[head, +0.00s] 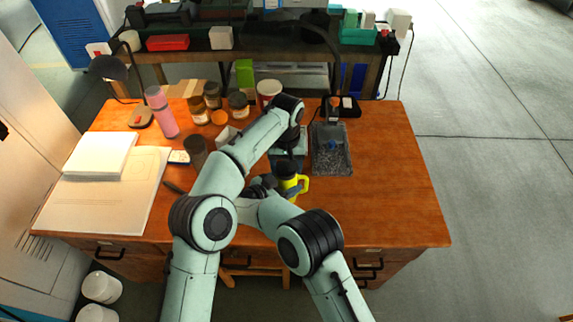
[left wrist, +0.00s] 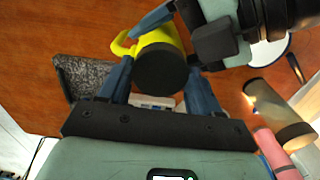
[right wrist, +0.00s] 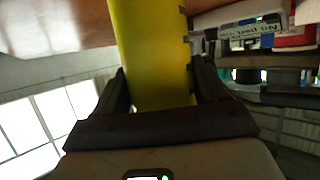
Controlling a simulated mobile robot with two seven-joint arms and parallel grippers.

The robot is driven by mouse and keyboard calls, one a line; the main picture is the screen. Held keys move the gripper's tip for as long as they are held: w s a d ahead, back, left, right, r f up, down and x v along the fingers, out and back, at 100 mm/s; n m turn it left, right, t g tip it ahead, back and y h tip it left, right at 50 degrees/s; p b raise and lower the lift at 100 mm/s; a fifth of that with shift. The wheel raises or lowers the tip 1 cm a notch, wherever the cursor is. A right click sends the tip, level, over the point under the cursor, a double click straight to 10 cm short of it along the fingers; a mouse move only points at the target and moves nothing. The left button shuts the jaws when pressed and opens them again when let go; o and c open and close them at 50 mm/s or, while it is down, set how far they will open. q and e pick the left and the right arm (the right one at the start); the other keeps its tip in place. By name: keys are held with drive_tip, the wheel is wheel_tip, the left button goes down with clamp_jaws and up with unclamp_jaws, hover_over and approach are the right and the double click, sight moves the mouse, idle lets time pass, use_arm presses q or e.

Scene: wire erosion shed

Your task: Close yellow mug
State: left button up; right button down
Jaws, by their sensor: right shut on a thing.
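The yellow mug (head: 302,184) stands near the front of the wooden desk, its handle to the right. Its black lid (left wrist: 161,69) covers the top end in the left wrist view; I cannot tell if it is fully seated. The left arm partly hides the mug in the head view.
A grey tray (head: 345,165) lies right of the mug. A pink bottle (head: 161,112), several jars and a brown cup (head: 196,150) stand at the left and back. Papers (head: 95,200) cover the left side. The desk's right part (head: 395,190) is clear.

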use_arm(q)
drive_tip(key=shift+m, duration=0.9)
drive_tip(key=o, duration=1.2)
drive_tip(key=shift+o, duration=0.2)
drive_tip(key=shift+r, duration=3.8)
use_arm(e)
unclamp_jaws()
